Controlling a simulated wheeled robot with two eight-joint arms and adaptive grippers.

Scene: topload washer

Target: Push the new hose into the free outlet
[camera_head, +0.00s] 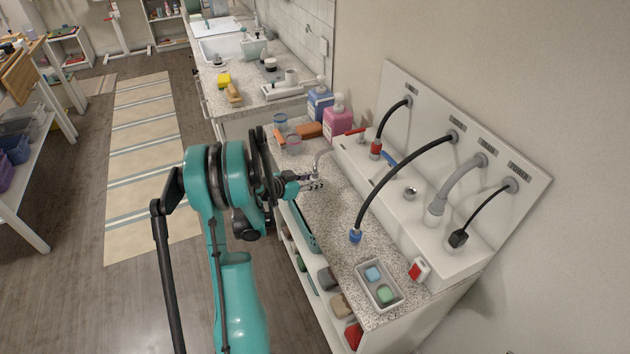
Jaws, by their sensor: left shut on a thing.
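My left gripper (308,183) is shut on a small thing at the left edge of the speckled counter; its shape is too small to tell. A pale curved hose or pipe (321,158) rises beside the fingertips toward the white box (420,219); I cannot tell whether the gripper holds it. A round grey fitting (410,193) on the box has nothing in it. A black hose with a red end (376,148), a black hose with a blue end (355,236), a grey hose (460,184) and a black-plugged cord (458,238) hang from the wall panel. My right gripper is out of view.
Red (355,131) and blue (389,157) handles stand on the box. A tray with blue and green blocks (365,283) and a red-and-white item (418,269) are at the near end. Bottles (338,117) stand at the far end. The middle counter is mostly clear.

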